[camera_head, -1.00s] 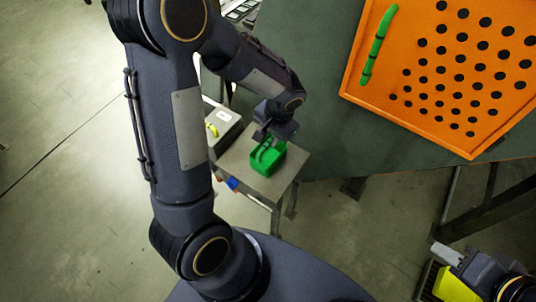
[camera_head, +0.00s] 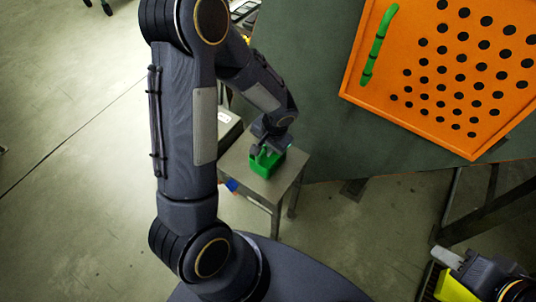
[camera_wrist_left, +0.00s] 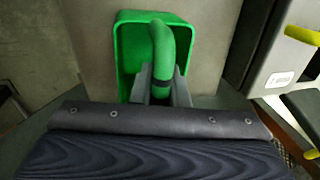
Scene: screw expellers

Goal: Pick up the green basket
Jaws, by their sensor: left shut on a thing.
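The green basket (camera_head: 268,168) is a small open box with a thick arched handle. It is at the near part of a small grey table (camera_head: 235,160). In the left wrist view the basket (camera_wrist_left: 125,45) is straight ahead, with the handle (camera_wrist_left: 162,50) running between the two fingers. My left gripper (camera_head: 262,150) is over the basket and shut on its handle. I cannot tell whether the basket's bottom touches the table. My right gripper (camera_head: 447,257) is at the lower right, far from the basket; its finger gap is not clear.
A grey case (camera_head: 226,125) is behind the table, partly hidden by my arm. A yellow object (camera_head: 452,288) is below my right gripper.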

